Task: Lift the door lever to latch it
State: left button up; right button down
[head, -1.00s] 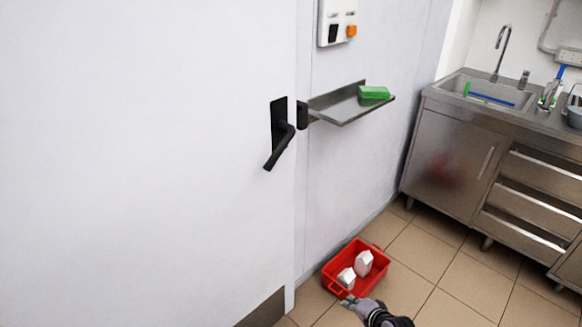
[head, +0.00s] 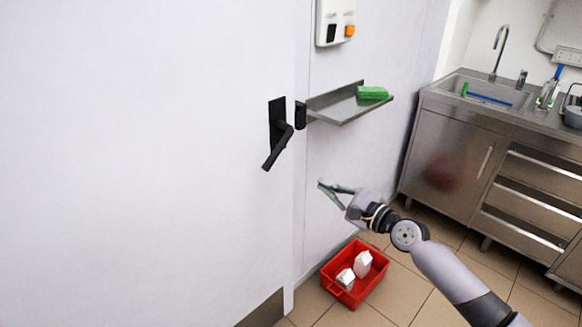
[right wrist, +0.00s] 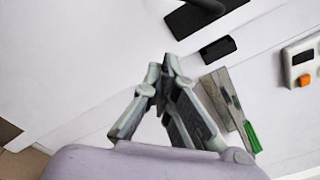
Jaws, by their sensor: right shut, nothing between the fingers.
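The black door lever (head: 279,146) sits on a black backplate on the white door (head: 150,150) and slants down to the left. A black catch (head: 300,115) is on the frame just right of it. My right gripper (head: 321,184) is below and right of the lever, apart from it. In the right wrist view its fingertips (right wrist: 165,68) come together with nothing between them. That view shows part of the lever (right wrist: 208,6) at the top edge, beyond the fingertips. My left gripper is not in view.
A metal wall shelf (head: 345,108) with a green block (head: 372,92) juts out right of the lever, above my right gripper. A red crate (head: 353,296) with white cartons stands on the floor. A steel sink counter (head: 450,150) stands at the right.

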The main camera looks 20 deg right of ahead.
jog(key=shift+w, duration=0.15)
jog(key=w+a+r+p, duration=0.2)
jog(key=w+a, duration=0.4)
jog(key=w, duration=0.3)
jog(key=shift+a+r+p, duration=0.15)
jog(key=shift+a+p, duration=0.2)
jog(key=shift+p, duration=0.55)
jog(key=shift+s+a+r+m+p, duration=0.1)
jog(key=shift+a+r+m+p, duration=0.1)
jog(key=shift+m+p, duration=0.3)
